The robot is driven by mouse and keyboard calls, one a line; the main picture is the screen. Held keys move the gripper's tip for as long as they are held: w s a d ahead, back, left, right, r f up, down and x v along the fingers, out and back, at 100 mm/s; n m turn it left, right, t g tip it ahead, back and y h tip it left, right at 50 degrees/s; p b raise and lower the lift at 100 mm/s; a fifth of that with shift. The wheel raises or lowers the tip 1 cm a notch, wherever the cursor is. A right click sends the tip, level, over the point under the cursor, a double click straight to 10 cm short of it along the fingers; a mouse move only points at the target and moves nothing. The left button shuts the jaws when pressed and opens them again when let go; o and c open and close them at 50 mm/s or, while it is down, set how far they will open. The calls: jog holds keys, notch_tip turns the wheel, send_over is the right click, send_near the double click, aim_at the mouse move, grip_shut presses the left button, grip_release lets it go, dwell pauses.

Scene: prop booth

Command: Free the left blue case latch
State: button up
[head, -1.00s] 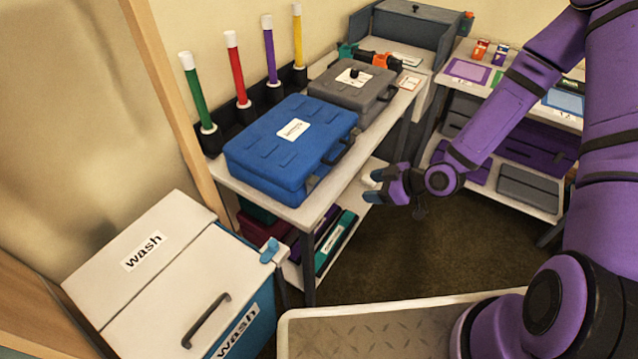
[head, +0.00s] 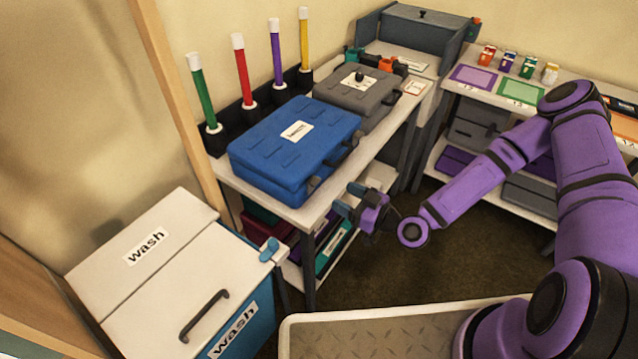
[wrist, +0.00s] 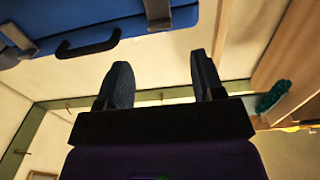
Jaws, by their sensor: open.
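The closed blue case (head: 280,150) lies flat on the white table, its front side facing the lower right. Its left latch (head: 313,183) is a small dark part near the case's left end. The right latch (head: 357,137) and a dark handle (head: 340,155) sit farther along that side. My gripper (head: 347,198) is open and empty, in front of the table edge and apart from the case. In the wrist view, the open fingers (wrist: 160,62) point towards the case (wrist: 105,20). One latch (wrist: 158,12) shows ahead of them, and the handle (wrist: 88,46) is to the left.
A grey case (head: 345,95) lies behind the blue one. Several coloured sticks stand in dark holders along the wall. A wash bin (head: 150,270) stands at the left front. The table's lower shelf holds colourful cases (head: 335,250). Open floor lies right of the table.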

aim_at(318, 183)
jog(key=x, duration=0.8)
jog(key=shift+w+a, duration=0.25)
jog(key=shift+a, duration=0.05)
jog(key=c, duration=0.9)
